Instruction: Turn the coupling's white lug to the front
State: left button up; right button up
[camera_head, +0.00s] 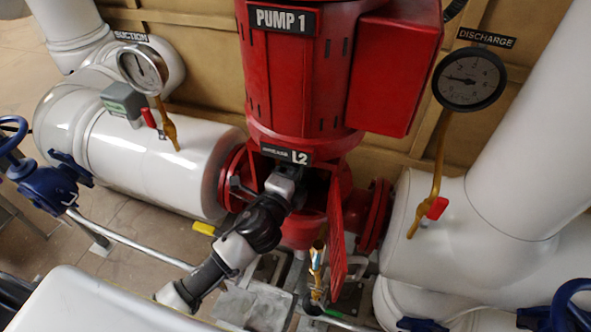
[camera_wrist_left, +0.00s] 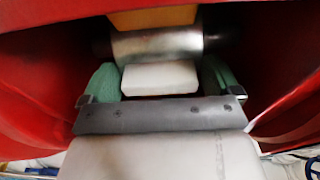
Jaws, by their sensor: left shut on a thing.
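The coupling (camera_wrist_left: 155,46) is a silver cylinder inside the red housing of the pump, seen in the left wrist view. Its white lug (camera_wrist_left: 160,77) points toward the wrist camera, between the green fingertips. An orange-yellow block (camera_wrist_left: 152,19) sits on the far side of the cylinder. My left gripper (camera_wrist_left: 158,82) is shut on the white lug, one finger at each side. In the head view my left arm reaches into the opening under the L2 label, and the gripper (camera_head: 287,182) hides the coupling and lug there. My right gripper is in neither view.
A red guard door (camera_head: 337,240) stands open just right of my left gripper. The red pump (camera_head: 295,80) rises above the opening. White pipes flank it, with a suction gauge (camera_head: 142,68) and a discharge gauge (camera_head: 468,79). A blue handwheel valve (camera_head: 45,180) is at left.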

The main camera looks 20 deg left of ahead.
pick_arm(q)
jog(key=shift+f, duration=0.1)
jog(key=o, duration=1)
jog(key=shift+c, duration=0.2)
jog(key=shift+s, duration=0.1)
jog(key=s+a+b, duration=0.1)
jog(key=s+b, duration=0.2)
jog(key=s, duration=0.7)
jog(key=shift+s+a, duration=0.25)
jog(key=shift+a, duration=0.15)
